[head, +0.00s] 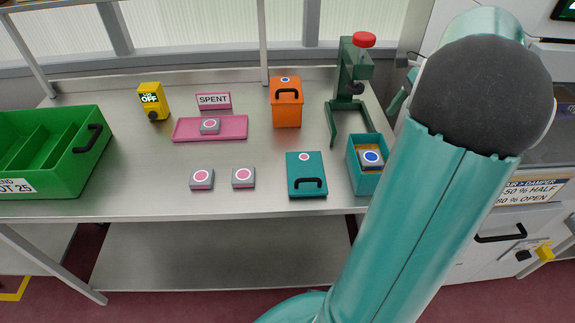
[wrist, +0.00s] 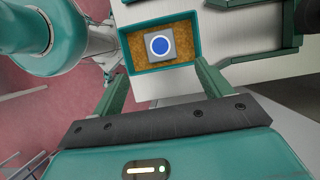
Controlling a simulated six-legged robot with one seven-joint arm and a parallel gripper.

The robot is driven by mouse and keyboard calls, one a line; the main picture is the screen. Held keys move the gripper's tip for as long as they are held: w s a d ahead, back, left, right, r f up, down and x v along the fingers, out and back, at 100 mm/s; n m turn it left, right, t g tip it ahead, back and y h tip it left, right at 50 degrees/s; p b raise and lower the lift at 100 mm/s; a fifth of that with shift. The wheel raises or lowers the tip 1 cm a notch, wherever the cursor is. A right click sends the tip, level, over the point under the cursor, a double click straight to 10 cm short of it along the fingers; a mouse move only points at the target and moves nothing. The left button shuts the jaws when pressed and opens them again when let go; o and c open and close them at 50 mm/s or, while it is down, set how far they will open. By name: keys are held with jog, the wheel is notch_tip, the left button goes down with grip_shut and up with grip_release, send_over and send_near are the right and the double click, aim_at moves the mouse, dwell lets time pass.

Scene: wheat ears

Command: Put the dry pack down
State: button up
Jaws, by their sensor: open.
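A grey pack with a blue disc on top (head: 371,158) lies in an open teal box (head: 367,183) at the right end of the bench. In the wrist view the same pack (wrist: 160,45) rests flat on brown grainy filling inside the box (wrist: 165,69). My gripper (wrist: 162,83) is open, with nothing between its fingers. Its fingertips are at the near side of the box, with the pack beyond them. No label here reads "dry".
Two pink-disc packs (head: 202,179) (head: 243,177) lie on the bench; another (head: 209,126) is on the pink tray (head: 182,132) by the SPENT sign (head: 214,100). A teal lid (head: 306,187), orange box (head: 286,112), green stand (head: 350,100) and green bin (head: 75,165) stand around.

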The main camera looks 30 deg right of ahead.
jog(key=w+a+r+n+h, duration=0.25)
jog(key=a+n, duration=0.35)
jog(key=a, duration=0.5)
jog(key=w+a+r+n+h, duration=0.1)
jog(key=w+a+n, duration=0.3)
jog(key=a, duration=0.7)
jog(key=s+a+f+n+t, duration=0.1)
jog(key=s+a+n, duration=0.2)
jog(key=a+n, duration=0.4)
jog(key=s+a+f+n+t, duration=0.1)
jog(key=s+a+n+t, duration=0.1)
jog(key=a+n, duration=0.5)
jog(key=s+a, duration=0.1)
jog(key=a, duration=0.3)
jog(key=shift+s+f, duration=0.3)
jog(key=shift+s, duration=0.1)
jog(key=shift+d, duration=0.1)
